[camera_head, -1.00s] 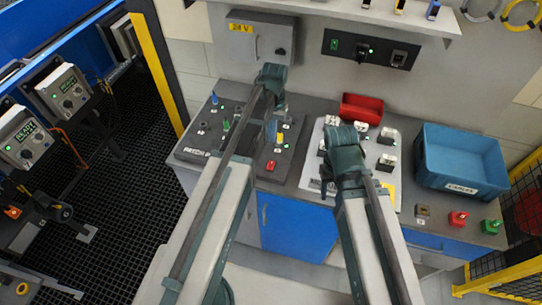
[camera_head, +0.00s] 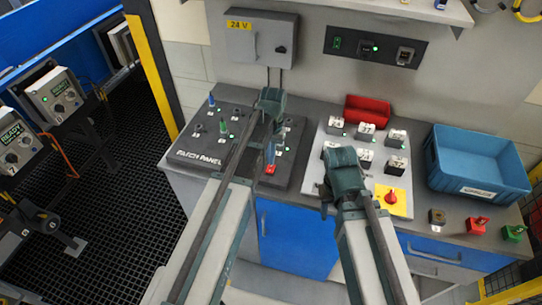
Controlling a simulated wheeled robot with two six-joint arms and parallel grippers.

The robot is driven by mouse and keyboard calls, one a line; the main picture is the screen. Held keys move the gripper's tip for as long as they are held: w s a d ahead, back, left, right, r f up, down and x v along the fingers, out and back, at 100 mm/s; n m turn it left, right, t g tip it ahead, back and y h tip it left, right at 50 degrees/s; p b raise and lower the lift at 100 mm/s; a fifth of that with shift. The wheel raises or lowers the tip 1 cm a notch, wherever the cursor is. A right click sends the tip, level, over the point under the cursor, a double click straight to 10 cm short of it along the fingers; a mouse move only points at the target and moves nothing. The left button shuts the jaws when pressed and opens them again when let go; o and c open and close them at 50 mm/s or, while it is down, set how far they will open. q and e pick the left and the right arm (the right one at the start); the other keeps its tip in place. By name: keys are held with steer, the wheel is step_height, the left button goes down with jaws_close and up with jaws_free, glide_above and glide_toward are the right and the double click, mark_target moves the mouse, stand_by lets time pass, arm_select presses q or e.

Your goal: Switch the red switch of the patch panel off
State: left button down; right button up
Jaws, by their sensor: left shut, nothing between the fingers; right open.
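The patch panel (camera_head: 185,152) is a dark board on the left part of the grey worktop, with several small coloured switches. The red switch (camera_head: 270,169) is near its front right; its lever position is too small to tell. My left arm reaches over the panel. My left gripper (camera_head: 270,156) is shut and empty, pointing down just above or at the red switch; I cannot tell whether it touches. My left arm hides part of the panel's middle. My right arm (camera_head: 345,170) is over the light panel on the right; its gripper is hidden behind the arm.
A green switch (camera_head: 223,127) and a blue switch (camera_head: 211,100) stand on the patch panel's left. The light panel (camera_head: 372,172) carries several switches and a red knob (camera_head: 392,197) on yellow. A blue bin (camera_head: 478,185) and a red bin (camera_head: 366,110) stand on the worktop.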

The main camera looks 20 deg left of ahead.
mark_target(270, 171)
arm_select(q)
steer(key=f+b, duration=0.1)
steer(key=f, duration=0.1)
steer(key=f+b, duration=0.1)
steer(key=shift+s+f+b, duration=0.2)
steer(key=shift+f+b, duration=0.1)
steer(key=shift+f, duration=0.05)
steer(key=shift+s+f+t, duration=0.25)
steer(key=shift+s+t, duration=0.05)
steer(key=shift+w+r, duration=0.15)
steer(key=shift+w, duration=0.1)
steer(key=shift+w+r, duration=0.2)
steer(key=shift+w, duration=0.55)
